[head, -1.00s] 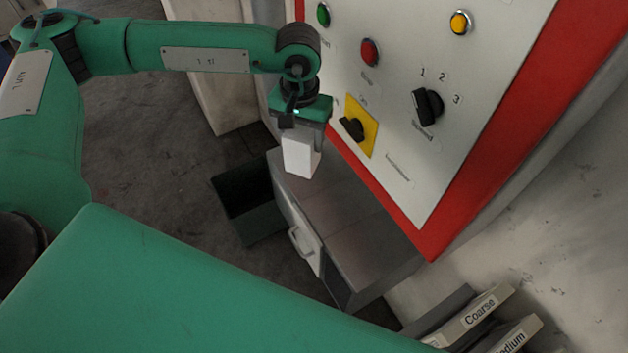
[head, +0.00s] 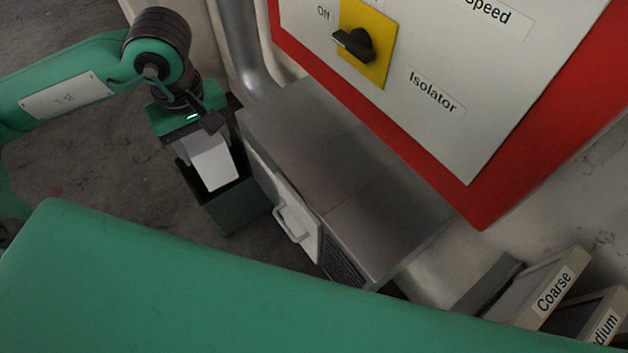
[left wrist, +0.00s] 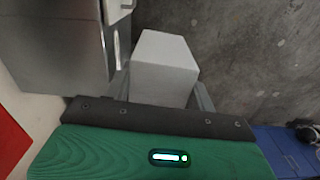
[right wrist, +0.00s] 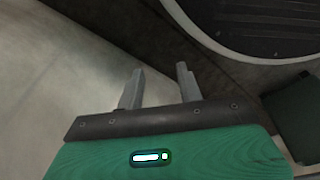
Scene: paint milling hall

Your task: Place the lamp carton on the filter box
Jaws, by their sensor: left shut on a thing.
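The lamp carton is a plain white box (head: 213,168). My left gripper (head: 207,150) is shut on it and holds it in the air. In the head view it shows left of the filter box, overlapping the dark green bin. The filter box (head: 330,150) is a grey metal box with a flat, bare top, a light door with a handle and a grille, below the control panel. In the left wrist view the carton (left wrist: 165,68) sits between the fingers, with the grey box (left wrist: 55,45) to its left. My right gripper (right wrist: 158,84) is open and empty.
A dark green open bin (head: 232,208) stands on the floor beside the filter box. The red-edged control panel (head: 440,100) overhangs the box's back side. Labelled panels, one marked Coarse (head: 553,290), stand at lower right.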

